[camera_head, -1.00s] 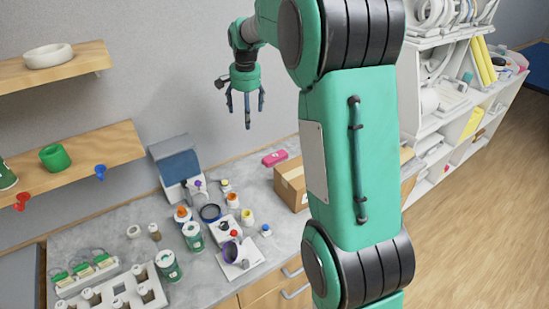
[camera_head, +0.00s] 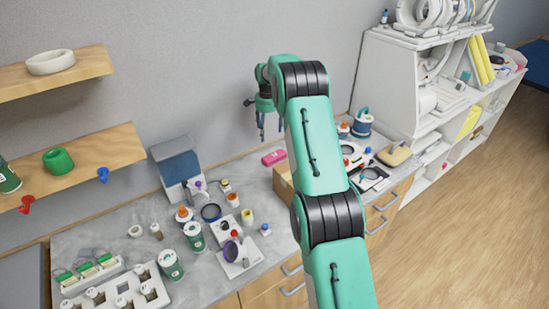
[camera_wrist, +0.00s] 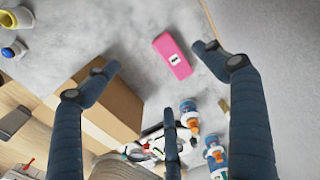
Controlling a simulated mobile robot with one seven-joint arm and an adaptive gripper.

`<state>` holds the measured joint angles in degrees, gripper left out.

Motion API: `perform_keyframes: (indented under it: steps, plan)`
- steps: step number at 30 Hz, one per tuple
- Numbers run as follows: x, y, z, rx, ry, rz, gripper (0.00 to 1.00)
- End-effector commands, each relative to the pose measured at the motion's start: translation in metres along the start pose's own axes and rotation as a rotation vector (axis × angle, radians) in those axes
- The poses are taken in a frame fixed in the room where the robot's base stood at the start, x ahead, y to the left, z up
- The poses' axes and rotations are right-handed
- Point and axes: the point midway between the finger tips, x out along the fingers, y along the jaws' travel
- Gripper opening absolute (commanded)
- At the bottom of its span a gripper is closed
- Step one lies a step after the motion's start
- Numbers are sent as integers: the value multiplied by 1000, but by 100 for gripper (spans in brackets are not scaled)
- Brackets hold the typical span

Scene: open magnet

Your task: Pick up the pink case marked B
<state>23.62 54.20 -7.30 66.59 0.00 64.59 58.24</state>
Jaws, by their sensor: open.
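The pink case (camera_head: 273,157) lies flat on the grey counter near the wall in the head view. In the wrist view the pink case (camera_wrist: 173,55) shows a small white label with a dark mark that I cannot read.
A cardboard box (camera_wrist: 115,108) stands close to the case; my arm hides most of it in the head view. Blue-and-white bottles (camera_wrist: 188,112) stand on the other side. A blue-grey machine (camera_head: 178,165) and several jars are further left. Bare counter surrounds the case.

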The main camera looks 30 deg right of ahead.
Motion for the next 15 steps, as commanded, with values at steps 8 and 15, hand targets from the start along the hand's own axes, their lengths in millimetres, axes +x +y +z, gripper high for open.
perform_keyframes:
  steps: [8,15]
  plan:
    - [49,-2,-30,88,-14,25,84]
    - [59,-2,-36,105,-16,30,84]
